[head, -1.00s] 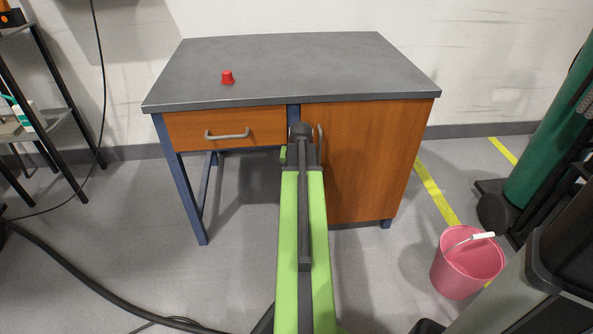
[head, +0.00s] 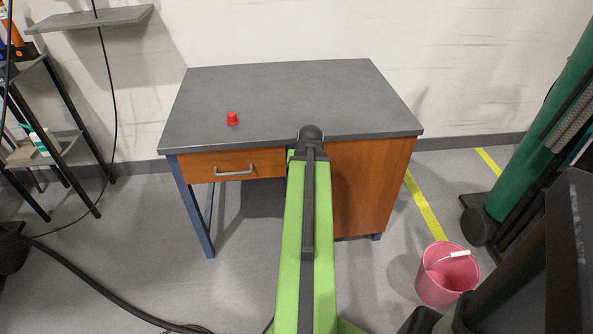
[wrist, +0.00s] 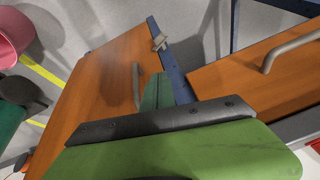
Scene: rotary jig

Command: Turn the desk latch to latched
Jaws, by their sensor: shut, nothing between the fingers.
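The desk latch (wrist: 158,42) is a small metallic tab at the door edge by the blue post, seen in the wrist view. In the head view my arm hides it. The orange cabinet door (wrist: 105,85) looks closed, with a grey handle (wrist: 136,86) partly beside my gripper. My gripper (wrist: 158,90) is shut and empty, in front of the door. In the picture its tip is just below the latch, and I see no contact. The desk (head: 290,100) also shows in the head view, where my arm's end covers its front edge.
The drawer (head: 232,166) with its bar handle is shut, left of the door. A red button-like object (head: 232,118) stands on the desk top. A pink bucket (head: 445,275) is on the floor at right. A shelf rack (head: 60,150) stands at left.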

